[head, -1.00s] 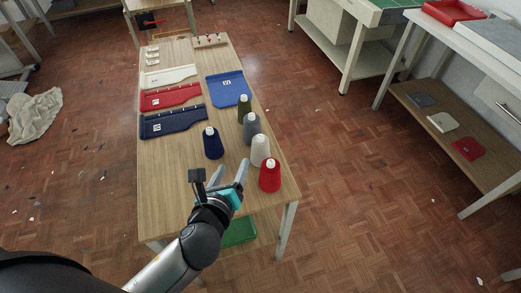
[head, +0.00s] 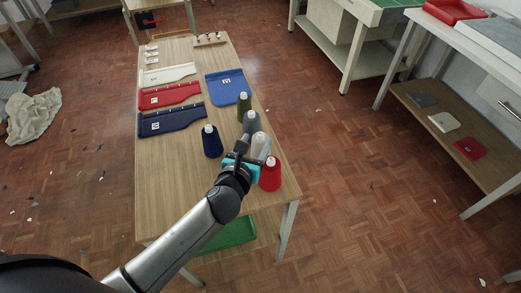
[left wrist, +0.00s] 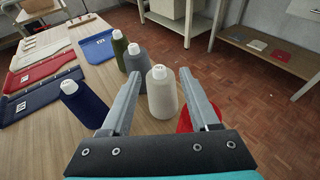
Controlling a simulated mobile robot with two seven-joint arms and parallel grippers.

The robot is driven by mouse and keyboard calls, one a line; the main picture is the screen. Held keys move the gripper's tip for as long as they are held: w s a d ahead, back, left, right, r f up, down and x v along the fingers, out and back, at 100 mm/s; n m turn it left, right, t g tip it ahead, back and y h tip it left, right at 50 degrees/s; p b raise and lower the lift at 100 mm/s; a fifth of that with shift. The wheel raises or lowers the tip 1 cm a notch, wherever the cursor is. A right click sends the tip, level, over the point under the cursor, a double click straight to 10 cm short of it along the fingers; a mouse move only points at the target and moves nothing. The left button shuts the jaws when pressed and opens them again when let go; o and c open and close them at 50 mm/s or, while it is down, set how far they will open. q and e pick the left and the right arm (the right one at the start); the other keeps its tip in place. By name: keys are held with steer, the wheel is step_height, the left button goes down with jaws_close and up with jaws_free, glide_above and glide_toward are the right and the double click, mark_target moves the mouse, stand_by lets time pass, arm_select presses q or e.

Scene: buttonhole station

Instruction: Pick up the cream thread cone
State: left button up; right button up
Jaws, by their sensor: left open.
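The cream thread cone (head: 258,141) stands upright on the wooden table, partly hidden by my left gripper in the head view. In the left wrist view the cream cone (left wrist: 161,93) stands beyond and between the two open fingers. My left gripper (head: 247,153) is open and low over the table's right side; its fingers (left wrist: 157,80) point toward the cone. I cannot tell whether they touch it. My right gripper does not show.
The red cone (head: 270,174) stands close beside my gripper. A grey cone (head: 251,122), an olive cone (head: 243,104) and a navy cone (head: 211,142) stand nearby. The table's near left part is clear.

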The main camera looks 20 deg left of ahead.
mark_target(259, 139)
arm_select(q)
steer(key=shift+f+b+x, duration=0.15)
steer(key=shift+b+x, duration=0.35)
steer(key=shift+x, duration=0.95)
steer(key=shift+f+b+x, duration=0.2)
steer(key=shift+b+x, duration=0.3)
steer(key=shift+x, duration=1)
steer(key=shift+s+a, duration=0.1)
steer(key=shift+s, duration=0.1)
jaws_close()
steer(key=shift+f, duration=0.1)
steer(key=shift+s+f, duration=0.1)
steer(key=shift+f, duration=0.05)
